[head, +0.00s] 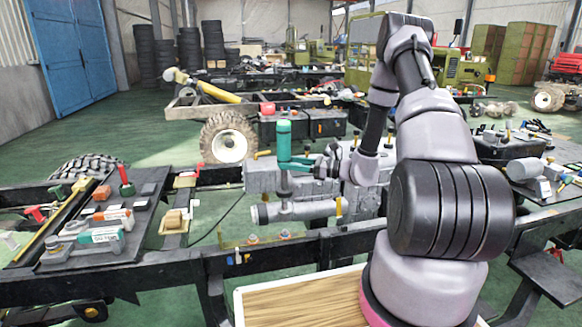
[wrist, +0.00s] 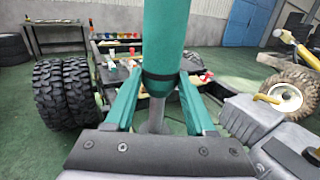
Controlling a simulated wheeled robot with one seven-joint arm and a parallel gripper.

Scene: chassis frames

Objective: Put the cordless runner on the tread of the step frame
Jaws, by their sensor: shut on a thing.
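My gripper (head: 296,163) is shut on an upright teal cylindrical tool (head: 283,140), which I take for the cordless runner. It is held above the grey engine and gearbox block. In the wrist view the runner (wrist: 166,42) rises between the two teal fingers of my gripper (wrist: 160,115), with a black band and a narrower grey part low down. Its lower end is partly hidden by the fingers and palm. A dark flat step-like plate (head: 548,272) hangs low at the far right; I cannot tell for sure that it is the step frame's tread.
A black tray (head: 140,205) with several tools lies on the chassis rail at left. A tan block (head: 173,221) sits on a small plate beside it. The grey engine (head: 262,178) is under my gripper. A wooden-topped surface (head: 300,305) is in front. Tyres stand behind.

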